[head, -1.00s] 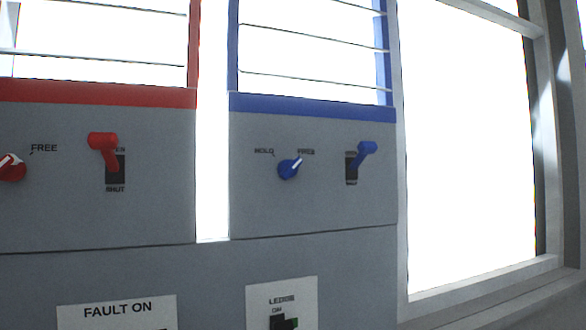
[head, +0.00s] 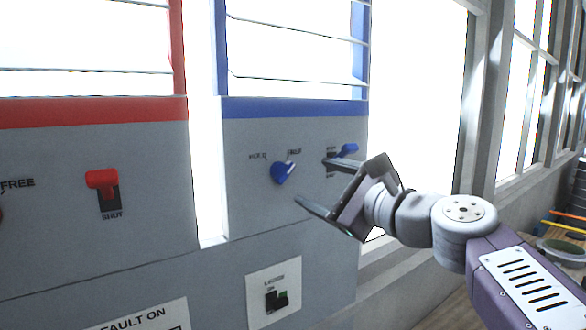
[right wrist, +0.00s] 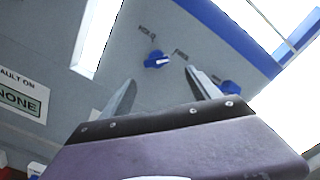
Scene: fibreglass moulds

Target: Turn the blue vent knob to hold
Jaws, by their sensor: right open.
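The blue vent knob (head: 283,173) is on the grey panel under the blue-framed louvres. Its white pointer points up and right, toward FREE; HOLD is printed at its upper left. It also shows in the right wrist view (right wrist: 157,60), a little beyond the fingertips. My right gripper (head: 318,182) is open and empty, just right of the knob in the head view, with its fingers toward the panel. In the right wrist view its fingers (right wrist: 161,76) stand apart, the knob lying between their lines. They appear clear of the knob. My left gripper is not in view.
A blue lever (head: 348,150) sits right of the knob, close to one right finger. A red lever (head: 101,184) is on the left panel under the red frame (head: 90,110). A ledge switch (head: 276,299) is below the knob. A cluttered bench is at the far right.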

